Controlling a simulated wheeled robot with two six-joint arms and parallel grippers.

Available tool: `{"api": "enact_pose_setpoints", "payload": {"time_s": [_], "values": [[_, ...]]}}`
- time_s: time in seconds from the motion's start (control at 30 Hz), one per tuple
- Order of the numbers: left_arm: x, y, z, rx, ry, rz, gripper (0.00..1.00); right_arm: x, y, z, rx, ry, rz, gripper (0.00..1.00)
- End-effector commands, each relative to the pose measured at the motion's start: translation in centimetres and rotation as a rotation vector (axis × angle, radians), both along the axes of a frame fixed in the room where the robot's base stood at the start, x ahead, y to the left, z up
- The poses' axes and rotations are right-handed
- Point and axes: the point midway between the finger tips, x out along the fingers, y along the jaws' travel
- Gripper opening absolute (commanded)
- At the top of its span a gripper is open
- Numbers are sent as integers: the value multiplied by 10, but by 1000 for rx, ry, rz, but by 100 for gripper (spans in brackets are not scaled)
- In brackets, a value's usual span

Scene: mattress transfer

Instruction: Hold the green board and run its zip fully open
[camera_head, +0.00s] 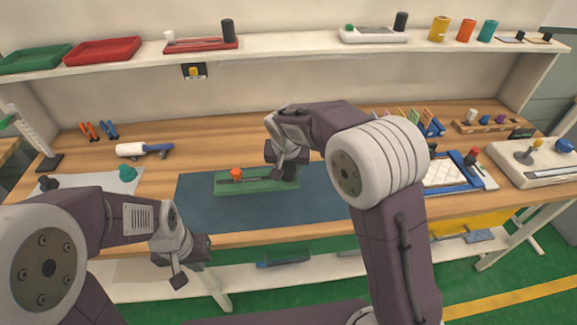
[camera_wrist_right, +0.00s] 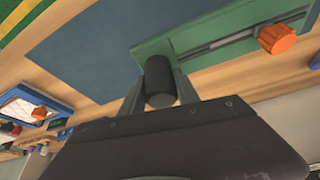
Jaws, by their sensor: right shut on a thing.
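The green board (camera_head: 255,186) lies on a dark blue mat, with a dark slot along it and an orange zip pull (camera_head: 237,175) towards its left end. In the right wrist view, the orange pull (camera_wrist_right: 276,39) sits along the slot, apart from my gripper. My right gripper (camera_head: 283,168) is at the board's right end. It is shut on a dark cylindrical handle (camera_wrist_right: 159,80) standing at that end. My left gripper (camera_head: 190,262) is empty and open, in front of the table's front edge, apart from the board.
The blue mat (camera_head: 200,215) has bare room around the board. A white roller (camera_head: 130,150) and a teal knob (camera_head: 127,173) lie to the left. A blue-framed tray (camera_head: 443,174) and a white fixture (camera_head: 535,160) stand to the right. A shelf (camera_head: 290,46) runs behind.

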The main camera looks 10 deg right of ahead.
Motion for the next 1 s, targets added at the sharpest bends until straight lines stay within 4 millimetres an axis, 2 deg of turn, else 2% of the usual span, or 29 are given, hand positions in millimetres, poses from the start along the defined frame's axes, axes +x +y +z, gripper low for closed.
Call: {"api": "enact_pose_setpoints", "payload": {"time_s": [1.0], "values": [[0,0,-26,0,0,0,0,1,0,-31,1,-2,-1,0]]}}
